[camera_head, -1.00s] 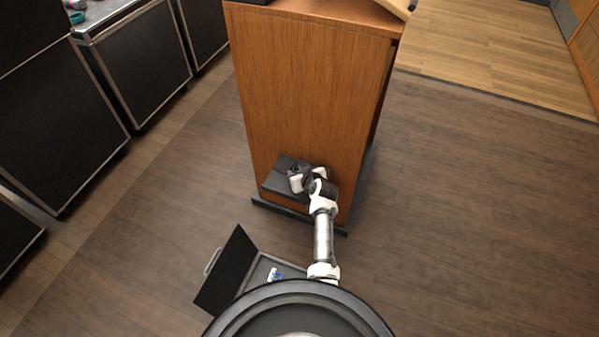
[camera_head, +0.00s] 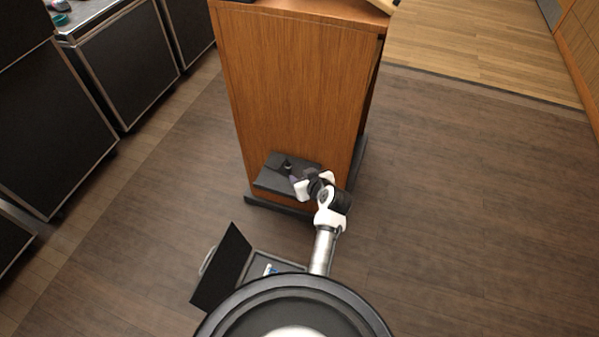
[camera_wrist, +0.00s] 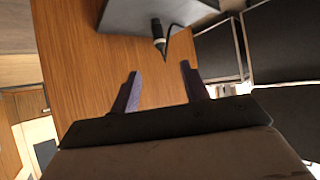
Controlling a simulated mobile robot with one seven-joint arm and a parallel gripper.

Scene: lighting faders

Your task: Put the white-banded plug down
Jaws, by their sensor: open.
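A dark plug (camera_wrist: 159,38) with a pale ring shows in the wrist view, standing out from a dark grey box (camera_wrist: 125,14); a thin tip or cable trails from it. In the head view the plug (camera_head: 286,167) is a small dark shape on the same box (camera_head: 272,181), low on the wooden cabinet. Whether it is seated in a socket I cannot tell. My gripper (camera_wrist: 160,82) is open and empty, its two purple-grey fingers apart, with a gap between them and the plug. In the head view my gripper (camera_head: 298,184) is just right of the plug.
The wooden cabinet (camera_head: 290,80) stands ahead with a dark base. An open case (camera_head: 222,268) with small blue and white items lies on the floor beside my base. Black cabinets (camera_head: 130,75) line the left. The floor at right is clear.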

